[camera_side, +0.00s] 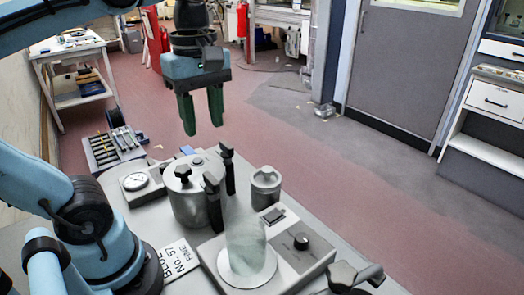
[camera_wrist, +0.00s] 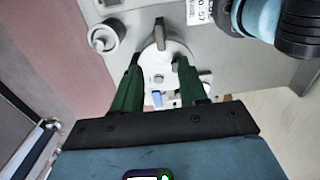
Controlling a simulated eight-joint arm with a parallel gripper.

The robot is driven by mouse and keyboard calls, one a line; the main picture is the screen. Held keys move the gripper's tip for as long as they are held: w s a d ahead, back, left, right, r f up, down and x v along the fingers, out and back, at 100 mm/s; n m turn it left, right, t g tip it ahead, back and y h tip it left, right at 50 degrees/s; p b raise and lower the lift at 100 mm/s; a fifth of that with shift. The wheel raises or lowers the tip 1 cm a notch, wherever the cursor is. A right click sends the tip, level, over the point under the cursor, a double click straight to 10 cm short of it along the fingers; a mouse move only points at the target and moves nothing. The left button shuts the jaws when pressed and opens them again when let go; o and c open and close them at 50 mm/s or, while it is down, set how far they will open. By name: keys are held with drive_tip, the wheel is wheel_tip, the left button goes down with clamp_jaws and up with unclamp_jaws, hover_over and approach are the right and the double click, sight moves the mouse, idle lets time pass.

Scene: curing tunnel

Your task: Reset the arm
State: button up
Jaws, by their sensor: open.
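My gripper (camera_side: 203,128) hangs in the air above and behind the bench (camera_side: 320,228) in the side view. Its two green fingers point down, spread apart, with nothing between them. In the wrist view the fingers of my gripper (camera_wrist: 158,61) reach up the picture, also apart and empty. A round metal pot (camera_side: 188,203) with a black knob on its lid stands on the bench, below the gripper in the side picture and clear of it.
The bench holds a small metal canister (camera_side: 266,187), a dial gauge (camera_side: 138,183), a unit with a black knob (camera_side: 300,250) and a cloudy, see-through vessel (camera_side: 245,238). A tool rack (camera_side: 112,150) lies behind left. The air around my gripper looks clear.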

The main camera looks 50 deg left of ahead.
drive_tip(key=w+d+f+m+t, duration=0.1)
drive_tip(key=w+f+m+t, duration=0.6)
drive_tip(key=f+m, duration=0.5)
drive_tip(key=m, duration=0.6)
